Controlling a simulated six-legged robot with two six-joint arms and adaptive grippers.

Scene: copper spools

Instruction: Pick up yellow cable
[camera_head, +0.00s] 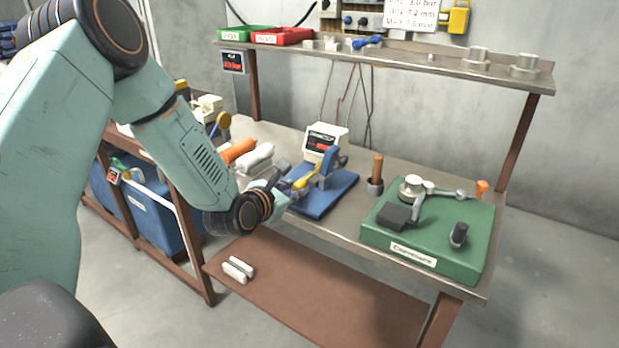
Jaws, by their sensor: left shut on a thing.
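My left arm comes in from the left, and my left gripper (290,182) is over the workbench at the front of the blue fixture (325,195). It is shut on a short yellow piece, which appears to be the yellow cable (307,177). The piece extends from the fingers toward the upright part of the fixture. The arm and wrist hide part of the grip, so I cannot tell whether the cable touches the fixture. My right gripper is not in view.
A green base (430,258) with a grey clamp stands at the bench's right. A wooden-handled tool (376,170) stands upright in a cup between it and the blue fixture. Orange and white rolls (257,157) lie at left. A metal shelf (400,62) spans above the bench.

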